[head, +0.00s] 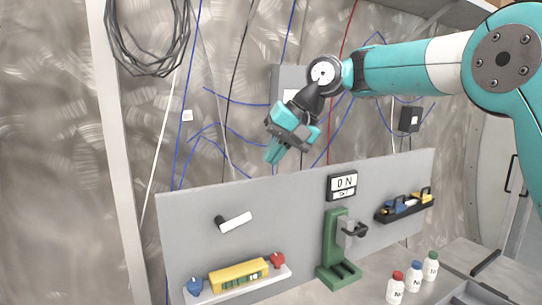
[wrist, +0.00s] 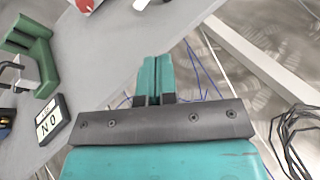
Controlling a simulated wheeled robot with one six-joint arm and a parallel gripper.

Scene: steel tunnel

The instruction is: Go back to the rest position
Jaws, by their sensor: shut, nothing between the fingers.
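My gripper (head: 273,156) hangs in the air above the top edge of the grey panel (head: 290,200) in the head view, pointing down and to the left. Its teal fingers are shut together with nothing between them. In the wrist view, the fingers of my gripper (wrist: 155,75) lie side by side, touching. My gripper touches nothing around it. The teal arm comes in from the right in the head view.
On the panel are a white cylinder (head: 235,222), a shelf with a yellow block (head: 238,274), an ON display (head: 342,186) and a dark tray (head: 405,208). A green stand (head: 335,255) and small bottles (head: 396,288) stand on the bench. Cables (head: 150,40) hang behind.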

